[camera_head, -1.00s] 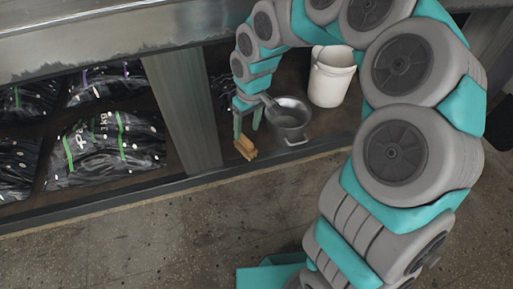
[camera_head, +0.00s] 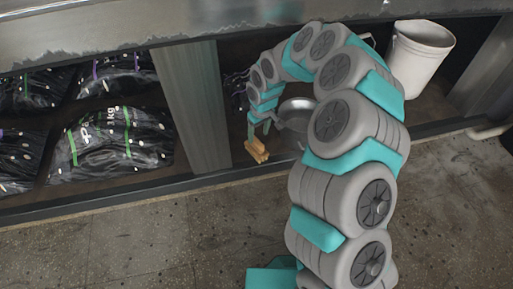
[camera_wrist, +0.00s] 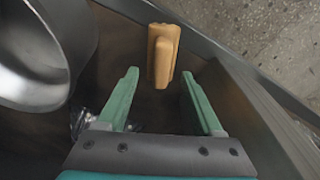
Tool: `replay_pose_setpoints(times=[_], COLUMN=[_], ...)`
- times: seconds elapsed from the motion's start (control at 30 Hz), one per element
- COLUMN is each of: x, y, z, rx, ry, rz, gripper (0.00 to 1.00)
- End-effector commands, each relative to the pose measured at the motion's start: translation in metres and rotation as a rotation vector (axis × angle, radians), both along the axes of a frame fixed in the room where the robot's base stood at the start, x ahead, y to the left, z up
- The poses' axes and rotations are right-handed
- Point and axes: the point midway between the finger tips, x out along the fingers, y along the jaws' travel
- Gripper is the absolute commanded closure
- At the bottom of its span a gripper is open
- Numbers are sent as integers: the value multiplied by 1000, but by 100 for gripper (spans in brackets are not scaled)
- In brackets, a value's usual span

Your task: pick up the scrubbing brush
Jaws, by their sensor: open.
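The scrubbing brush (camera_head: 257,150) is a small tan-yellow block on the lower shelf, close to its front edge and right of the upright post. In the wrist view the brush (camera_wrist: 163,55) lies ahead of the fingertips, roughly centred between them and apart from both. My gripper (camera_wrist: 160,85) is open and empty, with its two green fingers spread on either side of the line to the brush. In the head view my gripper (camera_head: 260,130) points down just above the brush, partly hidden by my arm.
A metal pot (camera_head: 297,108) stands right of the brush; it fills the upper left of the wrist view (camera_wrist: 40,50). A white bucket (camera_head: 418,58) is farther right. A grey post (camera_head: 190,105) stands left, with black bags (camera_head: 115,140) beyond. The floor in front is clear.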

Motion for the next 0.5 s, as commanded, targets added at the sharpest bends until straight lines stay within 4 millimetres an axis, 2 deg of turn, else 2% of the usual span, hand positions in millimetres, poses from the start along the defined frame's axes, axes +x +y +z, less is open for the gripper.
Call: replay_pose_setpoints(times=[0.23, 0.5], x=[2, 5], y=[4, 9], z=[-20, -57], rx=[1, 1], ry=[-1, 1], rz=[1, 0], gripper=[32, 32])
